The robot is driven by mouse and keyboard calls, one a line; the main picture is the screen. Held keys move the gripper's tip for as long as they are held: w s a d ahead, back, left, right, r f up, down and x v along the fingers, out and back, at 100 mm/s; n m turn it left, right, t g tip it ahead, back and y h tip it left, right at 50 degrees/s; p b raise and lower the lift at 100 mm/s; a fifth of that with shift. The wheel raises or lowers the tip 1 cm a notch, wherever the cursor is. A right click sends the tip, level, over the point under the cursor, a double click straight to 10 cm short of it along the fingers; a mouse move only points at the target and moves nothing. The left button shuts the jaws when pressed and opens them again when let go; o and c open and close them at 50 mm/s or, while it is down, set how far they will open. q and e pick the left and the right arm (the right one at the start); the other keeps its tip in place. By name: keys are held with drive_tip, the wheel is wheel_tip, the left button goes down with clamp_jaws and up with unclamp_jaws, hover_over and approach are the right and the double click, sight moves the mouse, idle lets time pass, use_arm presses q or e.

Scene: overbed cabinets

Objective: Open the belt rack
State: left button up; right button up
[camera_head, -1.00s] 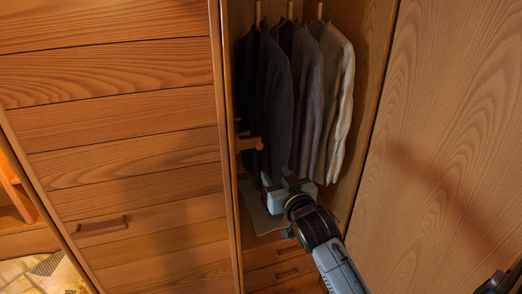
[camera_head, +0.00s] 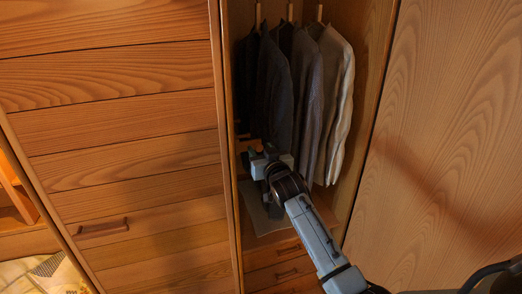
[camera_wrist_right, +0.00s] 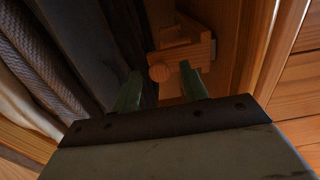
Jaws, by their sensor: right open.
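The belt rack is a small wooden fitting with pegs on the left inner wall of the open wardrobe. In the head view its upper part (camera_head: 246,143) shows behind my right gripper (camera_head: 256,158), which hides much of the rest. In the right wrist view the rack (camera_wrist_right: 183,52) is ahead of the fingers, with a round peg end (camera_wrist_right: 160,73) facing the camera. My right gripper (camera_wrist_right: 160,86) is open there, its two green fingers apart. The peg end lies in line with the gap between them; I cannot tell if they touch the rack. My left gripper is not in view.
Several jackets (camera_head: 308,95) hang just right of the gripper. Drawers (camera_head: 283,272) are below. A panelled front with a handle (camera_head: 102,227) stands left, and a large plain wooden panel (camera_head: 450,120) stands right.

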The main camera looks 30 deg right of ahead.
drive_tip(key=shift+w, duration=0.25)
drive_tip(key=shift+c, duration=0.4)
clamp_jaws()
